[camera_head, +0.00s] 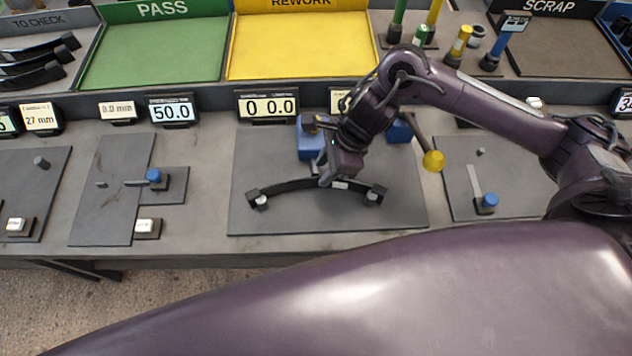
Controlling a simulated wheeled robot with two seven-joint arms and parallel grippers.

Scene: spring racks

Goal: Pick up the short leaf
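A dark curved leaf (289,186) lies across the grey plate (400,212) of the middle station, its ends at two small round supports. My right gripper (328,178) points down at the middle of this leaf, its fingertips at or touching it. The wrist hides part of the fingers, so I cannot tell whether they are closed on it. Several other dark curved leaves (40,62) lie in the TO CHECK tray (62,20) at the upper left. Lengths are hard to compare, so I cannot tell which leaf is the short one. My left gripper is not in view.
Blue blocks (311,142) stand behind the leaf, with a yellow-ended lever (433,160) to the right. Green PASS (150,55), yellow REWORK (300,50) and dark SCRAP (570,48) trays line the back. The PASS and REWORK trays look empty. Displays stand before them; gauge plates flank the station.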

